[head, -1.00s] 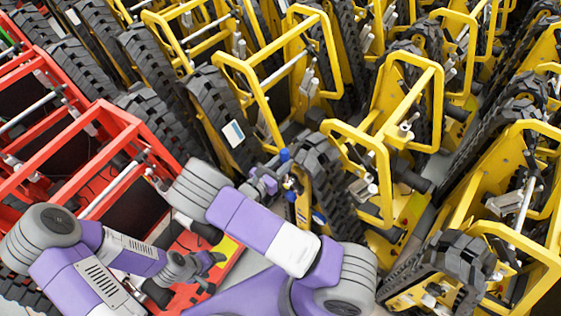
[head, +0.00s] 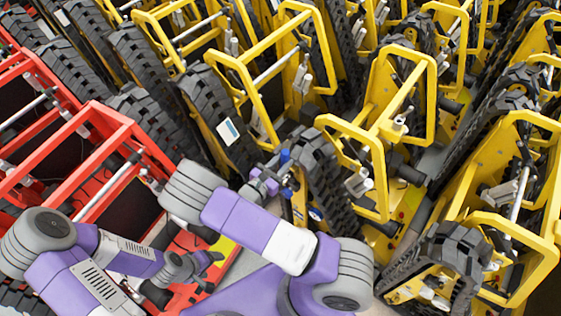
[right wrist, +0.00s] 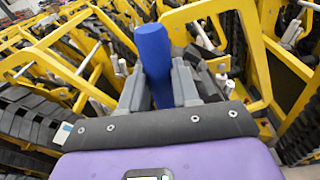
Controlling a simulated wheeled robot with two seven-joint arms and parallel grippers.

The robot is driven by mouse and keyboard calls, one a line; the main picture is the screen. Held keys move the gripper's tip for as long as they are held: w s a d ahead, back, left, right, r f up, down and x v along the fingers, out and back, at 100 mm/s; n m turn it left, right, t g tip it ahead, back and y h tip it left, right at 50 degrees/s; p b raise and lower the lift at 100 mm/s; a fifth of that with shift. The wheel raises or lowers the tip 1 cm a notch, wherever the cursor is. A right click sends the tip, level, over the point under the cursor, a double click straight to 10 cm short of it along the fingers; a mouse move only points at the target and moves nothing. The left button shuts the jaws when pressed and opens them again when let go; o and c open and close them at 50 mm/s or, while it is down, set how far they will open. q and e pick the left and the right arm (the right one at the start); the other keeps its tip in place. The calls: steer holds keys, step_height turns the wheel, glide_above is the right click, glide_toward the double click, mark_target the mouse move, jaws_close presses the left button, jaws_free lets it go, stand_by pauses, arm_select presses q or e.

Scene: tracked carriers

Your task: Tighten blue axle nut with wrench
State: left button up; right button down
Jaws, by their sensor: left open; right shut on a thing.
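My right gripper (head: 272,176) is shut on a blue handle (right wrist: 153,58), which stands up between its two grey fingers in the right wrist view. It is probably the wrench, but its working end cannot be made out. In the head view the blue handle (head: 285,156) shows as a small bit at the gripper, close to a yellow carrier's black track. A small blue patch (head: 315,213) shows low beside that track; I cannot tell if it is the axle nut. My left gripper (head: 207,262) is open and empty, low over the red carrier.
Yellow tracked carriers (head: 384,165) stand close together across the middle and right. A red carrier (head: 112,130) fills the left side. Their frames and black tracks leave little free room around my arms. A strip of grey floor (head: 245,262) shows between the red and yellow carriers.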

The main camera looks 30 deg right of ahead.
steer(key=shift+s+d+m, duration=0.2)
steer(key=shift+s+m, duration=0.2)
steer(key=shift+s, duration=0.1)
steer(key=shift+s+d+f+m+b, duration=0.1)
steer(key=shift+s+d+m+b, duration=0.2)
steer(key=shift+s+m+b, duration=0.3)
steer(key=shift+w+a+n+p, duration=0.15)
steer(key=shift+w+n+p, duration=0.1)
steer(key=shift+n+p, duration=0.1)
